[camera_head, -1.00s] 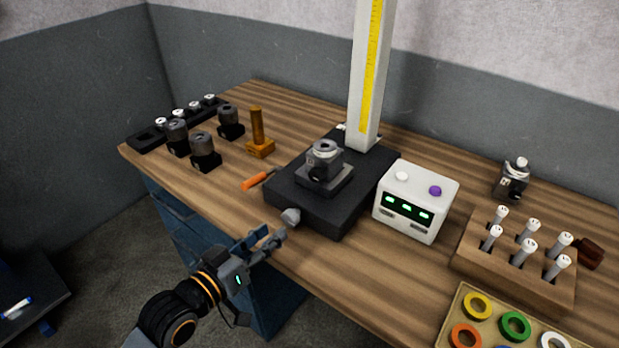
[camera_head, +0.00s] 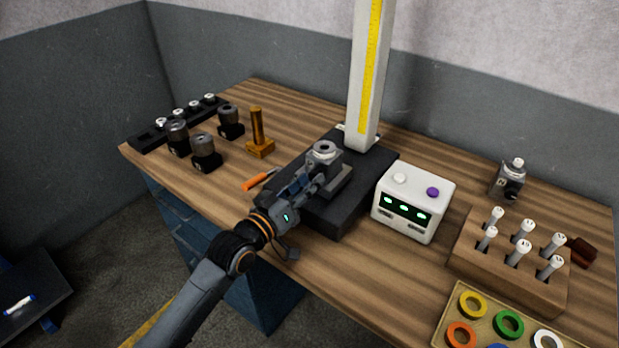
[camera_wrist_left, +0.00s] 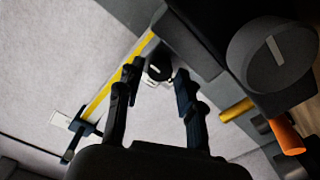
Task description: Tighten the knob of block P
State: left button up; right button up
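A grey block (camera_head: 323,153) with a round top stands on the black base plate (camera_head: 350,210) of the tall column; I cannot read its letter. My left gripper (camera_head: 314,179) is at its front side and hides its lower front. In the left wrist view the left gripper (camera_wrist_left: 158,96) has its fingers apart, one on each side of a dark round knob (camera_wrist_left: 158,68). The knob lies beyond the fingertips, and I cannot tell whether they touch it. My right gripper is not in view.
A white box with lit displays (camera_head: 413,205) stands right of the plate. An orange-handled tool (camera_head: 258,181) lies at its left. Another grey block (camera_head: 508,180) stands back right, behind a wooden rack (camera_head: 510,265). A large grey slotted knob (camera_wrist_left: 272,55) shows in the wrist view.

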pick_arm(q)
jog(key=shift+w+d, duration=0.35)
jog(key=shift+w, duration=0.15)
grip_shut()
